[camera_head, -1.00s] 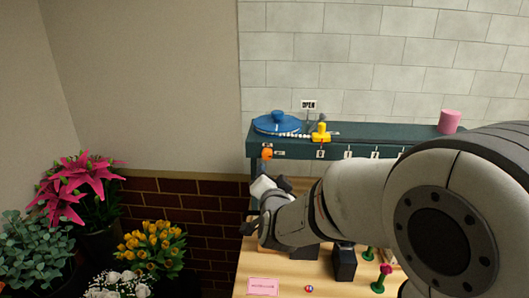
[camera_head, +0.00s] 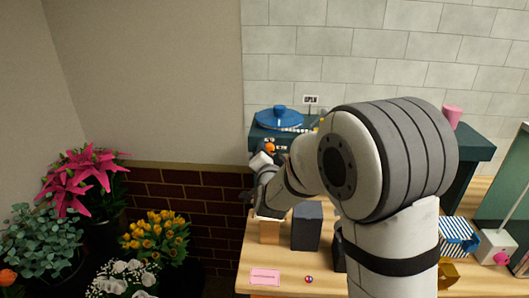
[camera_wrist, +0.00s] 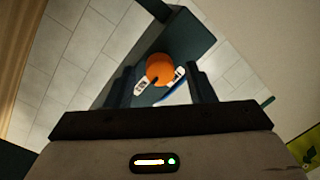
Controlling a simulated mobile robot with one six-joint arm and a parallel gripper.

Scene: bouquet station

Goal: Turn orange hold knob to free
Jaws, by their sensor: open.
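The orange hold knob (camera_head: 270,147) is on the front face of the dark green shelf unit (camera_head: 262,137), near its left end. In the wrist view the round orange knob (camera_wrist: 160,69) shows between my two fingers, with small white labels on either side of it. A dark slot or mark shows on the knob's lower left edge. My gripper (camera_wrist: 161,85) is open, its fingers apart on both sides of the knob. I cannot tell if a finger touches it. In the head view my arm hides most of the shelf front and the gripper's tips are hard to make out.
A blue lidded dish (camera_head: 279,118) sits on the shelf above the knob, and a pink cylinder (camera_head: 452,115) stands at its right end. A dark block (camera_head: 307,226) stands on the wooden table (camera_head: 225,283) below. Flowers (camera_head: 155,238) fill the left side.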

